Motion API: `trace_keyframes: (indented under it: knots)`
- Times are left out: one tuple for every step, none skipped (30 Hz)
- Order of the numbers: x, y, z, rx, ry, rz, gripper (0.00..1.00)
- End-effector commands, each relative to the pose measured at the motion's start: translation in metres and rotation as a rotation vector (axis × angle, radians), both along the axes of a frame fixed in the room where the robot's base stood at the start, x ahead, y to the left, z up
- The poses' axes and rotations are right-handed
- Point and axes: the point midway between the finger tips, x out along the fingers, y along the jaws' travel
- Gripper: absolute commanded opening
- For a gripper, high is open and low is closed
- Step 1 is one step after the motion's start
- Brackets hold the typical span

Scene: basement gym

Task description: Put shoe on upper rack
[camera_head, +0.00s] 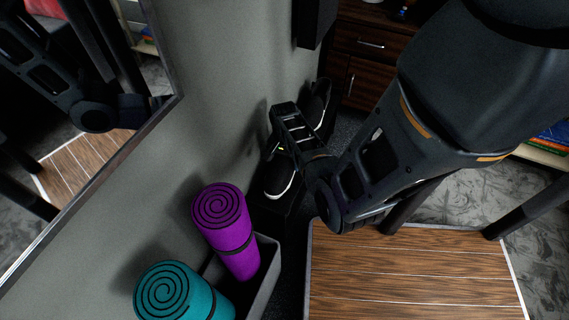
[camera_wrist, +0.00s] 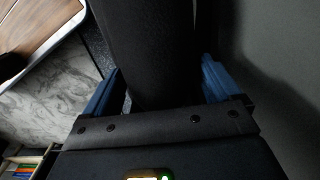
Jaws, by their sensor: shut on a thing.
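A black shoe (camera_head: 279,178) with a white sole edge is close to the grey wall in the head view. My gripper (camera_head: 285,128) is shut on this shoe at its far end and partly covers it. In the wrist view a dark surface, the shoe (camera_wrist: 150,45), fills the space between my two blue fingers (camera_wrist: 160,85). A second dark shoe (camera_head: 318,105) with a pale sole edge stands just beyond my gripper, along the wall. A dark low support, perhaps the rack, shows under the near shoe; its levels cannot be made out.
A purple rolled mat (camera_head: 225,225) and a teal rolled mat (camera_head: 168,292) stand in a grey bin (camera_head: 265,278) nearer to me. A dark wooden cabinet (camera_head: 365,60) is at the back. A wood-topped platform (camera_head: 415,275) lies right. A mirror (camera_head: 95,150) hangs left.

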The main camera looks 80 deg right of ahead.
Motion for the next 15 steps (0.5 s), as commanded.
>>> trace_keyframes:
  knots:
    - [0.0,-0.0009,-0.0101,0.0,0.0,-0.001,0.5]
    - [0.0,-0.0012,-0.0122,-0.001,-0.001,-0.001,0.5]
    - [0.0,-0.0013,-0.0135,-0.001,-0.001,-0.001,0.5]
    - [0.0,-0.0013,-0.0136,-0.001,-0.001,-0.001,0.5]
    - [0.0001,-0.0013,-0.0131,-0.001,-0.001,-0.001,0.5]
    - [0.0002,-0.0012,-0.0124,-0.001,-0.001,0.0,0.5]
    - [0.0001,-0.0012,-0.0122,-0.001,-0.001,0.0,0.5]
    - [0.0001,-0.0012,-0.0122,-0.002,-0.002,0.0,0.5]
    - [0.0002,-0.0011,-0.0122,-0.001,-0.001,0.0,0.5]
    - [0.0002,-0.0011,-0.0123,-0.001,-0.001,0.0,0.5]
    - [0.0002,-0.001,-0.0129,-0.001,-0.001,0.0,0.5]
    - [0.0002,-0.001,-0.0141,-0.001,-0.001,0.0,0.5]
    - [0.0002,-0.0009,-0.0152,-0.001,-0.001,0.0,0.5]
    - [0.0001,-0.0007,-0.0156,-0.001,-0.001,0.0,0.92]
    - [0.0001,-0.0007,-0.0149,-0.001,-0.001,0.0,0.96]
